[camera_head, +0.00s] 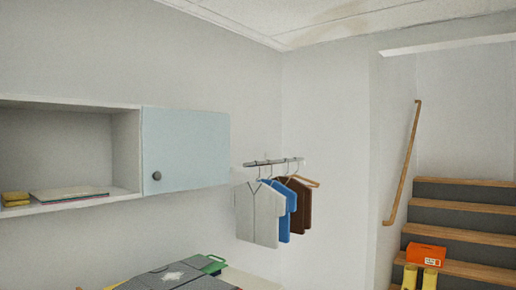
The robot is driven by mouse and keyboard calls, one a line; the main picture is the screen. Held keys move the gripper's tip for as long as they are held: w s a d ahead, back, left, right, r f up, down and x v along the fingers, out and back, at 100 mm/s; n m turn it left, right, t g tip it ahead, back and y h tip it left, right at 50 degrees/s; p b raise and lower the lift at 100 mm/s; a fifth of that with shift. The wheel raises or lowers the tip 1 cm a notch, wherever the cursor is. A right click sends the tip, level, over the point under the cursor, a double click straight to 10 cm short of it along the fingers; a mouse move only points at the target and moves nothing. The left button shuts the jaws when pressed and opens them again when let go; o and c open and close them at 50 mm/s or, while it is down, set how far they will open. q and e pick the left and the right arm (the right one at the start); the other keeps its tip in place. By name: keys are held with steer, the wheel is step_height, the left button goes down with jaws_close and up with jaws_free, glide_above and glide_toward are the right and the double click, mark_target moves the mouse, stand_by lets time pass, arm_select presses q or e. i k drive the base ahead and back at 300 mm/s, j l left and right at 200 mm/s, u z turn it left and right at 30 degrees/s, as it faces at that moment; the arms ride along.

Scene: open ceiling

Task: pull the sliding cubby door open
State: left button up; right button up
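The sliding cubby door (190,135) is a pale blue panel with a round dark knob (157,176) near its lower left edge. It covers the right part of a white wall cubby (125,150). The left part of the cubby is uncovered, with its inside showing. What lies behind the door is hidden. Neither of my grippers is in view.
In the cubby lie a thin flat book (70,193) and small yellow blocks (15,199). Shirts (258,213) hang on a rail (275,161) right of the door. Below is a surface with a grey item (170,277). Stairs (465,209) with an orange box (426,255) stand at right.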

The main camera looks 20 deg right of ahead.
mark_target(183, 149)
steer(key=i+l, duration=0.15)
steer(key=l, duration=0.2)
steer(key=i+l, duration=0.2)
steer(key=l, duration=0.2)
steer(key=i+l, duration=0.15)
steer(key=l, duration=0.2)
steer(key=i+l, duration=0.15)
steer(key=l, duration=0.2)
steer(key=i+l, duration=0.2)
steer(key=l, duration=0.2)
steer(key=i+l, duration=0.15)
steer(key=l, duration=0.2)
steer(key=i+l, duration=0.15)
steer(key=l, duration=0.25)
